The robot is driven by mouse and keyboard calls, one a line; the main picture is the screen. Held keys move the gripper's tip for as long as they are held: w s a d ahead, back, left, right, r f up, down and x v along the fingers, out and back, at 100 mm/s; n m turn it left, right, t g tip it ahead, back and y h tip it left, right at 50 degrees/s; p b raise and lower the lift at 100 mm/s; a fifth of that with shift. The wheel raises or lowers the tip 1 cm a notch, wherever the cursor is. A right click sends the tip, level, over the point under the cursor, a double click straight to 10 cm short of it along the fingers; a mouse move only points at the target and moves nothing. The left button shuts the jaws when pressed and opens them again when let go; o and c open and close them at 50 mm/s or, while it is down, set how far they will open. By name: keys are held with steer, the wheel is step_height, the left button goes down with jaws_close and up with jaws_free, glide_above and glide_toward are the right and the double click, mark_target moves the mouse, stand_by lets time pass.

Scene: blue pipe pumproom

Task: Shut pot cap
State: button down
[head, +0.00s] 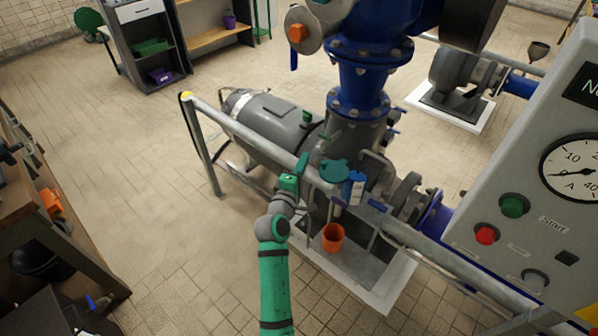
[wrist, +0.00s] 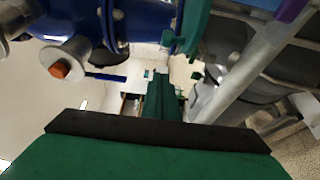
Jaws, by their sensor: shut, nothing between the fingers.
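The pot cap appears to be the teal-green round piece (head: 335,171) with small lugs, beside the pump under the blue vertical pipe in the head view. Whether it is open or seated cannot be told from this angle. A green part in the wrist view (wrist: 194,35), at upper right of centre, may be the same cap seen nearly edge-on. My gripper (head: 302,162) is just left of the cap, above the grey rail, with a small gap visible between them. Its fingers are together and empty in the wrist view (wrist: 162,92).
A grey rail (head: 250,137) runs diagonally between my arm and the pump. A blue-and-white container (head: 353,187) stands right of the cap. An orange bucket (head: 333,237) sits below.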

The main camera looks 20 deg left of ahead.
mark_target(336, 167)
steer(key=shift+s+d, duration=0.2)
steer(key=shift+d, duration=1.8)
